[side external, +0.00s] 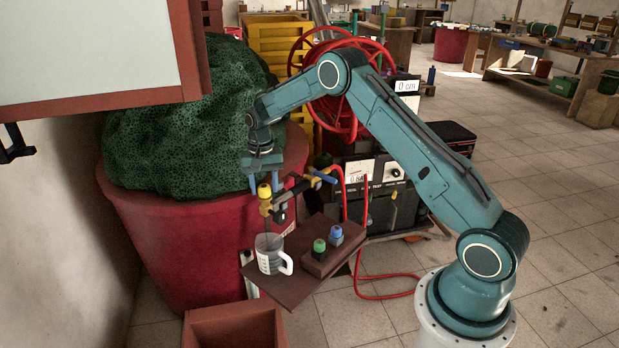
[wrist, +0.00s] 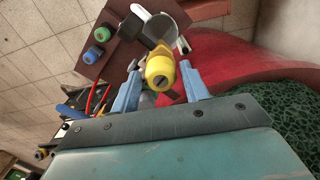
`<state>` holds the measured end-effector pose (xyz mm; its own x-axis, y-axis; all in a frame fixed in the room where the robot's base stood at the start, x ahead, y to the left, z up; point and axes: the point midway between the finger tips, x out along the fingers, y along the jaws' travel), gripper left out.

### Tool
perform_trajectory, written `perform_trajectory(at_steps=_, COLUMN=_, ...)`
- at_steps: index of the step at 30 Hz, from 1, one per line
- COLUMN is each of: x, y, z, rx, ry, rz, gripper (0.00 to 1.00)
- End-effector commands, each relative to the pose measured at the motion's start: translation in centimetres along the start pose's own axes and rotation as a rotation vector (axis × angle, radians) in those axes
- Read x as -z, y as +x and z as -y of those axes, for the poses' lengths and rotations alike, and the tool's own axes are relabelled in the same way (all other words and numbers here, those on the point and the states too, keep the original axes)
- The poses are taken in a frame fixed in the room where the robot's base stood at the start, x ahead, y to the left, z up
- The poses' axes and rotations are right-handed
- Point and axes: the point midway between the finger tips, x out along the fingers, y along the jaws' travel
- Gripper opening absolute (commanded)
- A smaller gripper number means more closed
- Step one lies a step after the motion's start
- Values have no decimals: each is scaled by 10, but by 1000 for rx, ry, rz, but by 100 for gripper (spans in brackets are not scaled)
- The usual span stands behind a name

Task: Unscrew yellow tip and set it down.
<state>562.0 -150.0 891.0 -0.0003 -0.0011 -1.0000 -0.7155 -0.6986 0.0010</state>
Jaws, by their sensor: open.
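The yellow tip (side external: 264,191) stands at the top of a nozzle assembly, above a yellow-brown fitting (side external: 266,208). It also shows in the wrist view (wrist: 160,68), between my fingers. My gripper (side external: 263,181) is open, pointing down, with a finger on either side of the tip. In the wrist view my gripper (wrist: 161,72) shows gaps between the tip and both blue fingers, the left one looking narrower. How the tip joins the fitting is hidden.
A measuring jug (side external: 269,262) stands below the nozzle on a brown board (side external: 290,291). A block (side external: 322,263) beside it bears a green tip (side external: 319,246) and a blue tip (side external: 336,233). A large red tub (side external: 190,240) is close on the left.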

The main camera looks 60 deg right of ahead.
Motion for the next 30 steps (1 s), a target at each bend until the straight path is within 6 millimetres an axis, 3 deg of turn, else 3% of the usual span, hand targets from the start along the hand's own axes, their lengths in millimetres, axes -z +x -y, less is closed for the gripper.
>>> perform_trajectory(at_steps=8, x=0, y=0, z=0, rx=0, ry=23, rz=0, gripper=43)
perform_trajectory(at_steps=11, x=0, y=0, z=0, rx=0, ry=23, rz=0, gripper=24)
perform_trajectory(at_steps=12, x=0, y=0, z=0, rx=0, ry=23, rz=0, gripper=21)
perform_trajectory(at_steps=30, x=0, y=0, z=0, rx=0, ry=-130, rz=0, gripper=21)
